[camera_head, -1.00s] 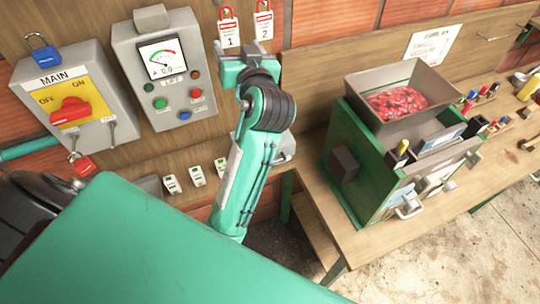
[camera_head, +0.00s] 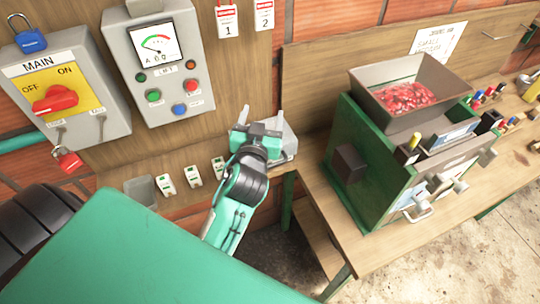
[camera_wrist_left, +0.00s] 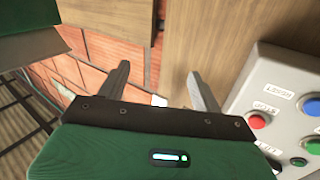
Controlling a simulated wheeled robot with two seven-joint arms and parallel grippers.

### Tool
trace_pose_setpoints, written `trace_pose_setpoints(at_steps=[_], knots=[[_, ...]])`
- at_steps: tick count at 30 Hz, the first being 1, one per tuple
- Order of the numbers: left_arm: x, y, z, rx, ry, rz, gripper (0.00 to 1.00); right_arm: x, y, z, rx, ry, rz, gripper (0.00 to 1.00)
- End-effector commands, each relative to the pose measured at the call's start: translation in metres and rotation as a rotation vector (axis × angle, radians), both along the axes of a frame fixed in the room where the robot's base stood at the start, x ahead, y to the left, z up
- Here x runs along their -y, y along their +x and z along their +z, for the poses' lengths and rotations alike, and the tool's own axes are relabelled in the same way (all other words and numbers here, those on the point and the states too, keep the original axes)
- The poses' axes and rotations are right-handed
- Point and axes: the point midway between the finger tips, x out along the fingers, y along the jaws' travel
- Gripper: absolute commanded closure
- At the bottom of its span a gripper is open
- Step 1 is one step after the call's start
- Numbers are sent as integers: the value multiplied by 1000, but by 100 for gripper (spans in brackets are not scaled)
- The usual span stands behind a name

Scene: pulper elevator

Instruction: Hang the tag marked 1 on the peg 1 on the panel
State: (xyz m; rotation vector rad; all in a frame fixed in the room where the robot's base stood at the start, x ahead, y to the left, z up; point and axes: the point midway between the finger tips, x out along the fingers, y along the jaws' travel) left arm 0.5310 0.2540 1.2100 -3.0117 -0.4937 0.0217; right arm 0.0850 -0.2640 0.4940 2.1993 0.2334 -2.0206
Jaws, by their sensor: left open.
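The white tag marked 1 (camera_head: 227,20), with a red band, is against the wooden panel (camera_head: 255,70) at the top of the head view. The picture edge cuts off its top, and I cannot make out the peg there. The tag marked 2 (camera_head: 264,15) is just to its right. My left gripper (camera_head: 262,115) is open, well below both tags, in front of the panel's lower part. Its two fingers (camera_wrist_left: 160,85) stand apart with nothing between them in the left wrist view. My right gripper is not in view.
A MAIN switch box (camera_head: 65,100) with a red padlock (camera_head: 67,158) and a meter box (camera_head: 160,60) are left of the gripper. A green machine with a hopper (camera_head: 400,95) stands on the workbench (camera_head: 325,215) at right.

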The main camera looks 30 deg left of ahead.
Motion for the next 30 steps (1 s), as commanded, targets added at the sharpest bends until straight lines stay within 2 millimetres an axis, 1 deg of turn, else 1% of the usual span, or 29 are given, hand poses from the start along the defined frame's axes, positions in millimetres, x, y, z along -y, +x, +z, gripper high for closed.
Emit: trace_pose_setpoints(at_steps=[1,3,9,12,18,26,30], knots=[[2,-4,-14,-4,-3,-22,34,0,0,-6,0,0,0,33],[7,-8,-27,-1,-11,-54,34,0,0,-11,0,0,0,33],[18,-23,-58,4,-32,-135,34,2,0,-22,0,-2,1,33],[22,-29,-69,7,-40,-166,34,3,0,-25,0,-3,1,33],[27,-36,-80,10,-51,-199,34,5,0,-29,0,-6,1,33],[28,-37,-81,12,-53,-205,34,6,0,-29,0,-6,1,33],[29,-36,-82,10,-53,-205,34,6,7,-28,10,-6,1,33]])
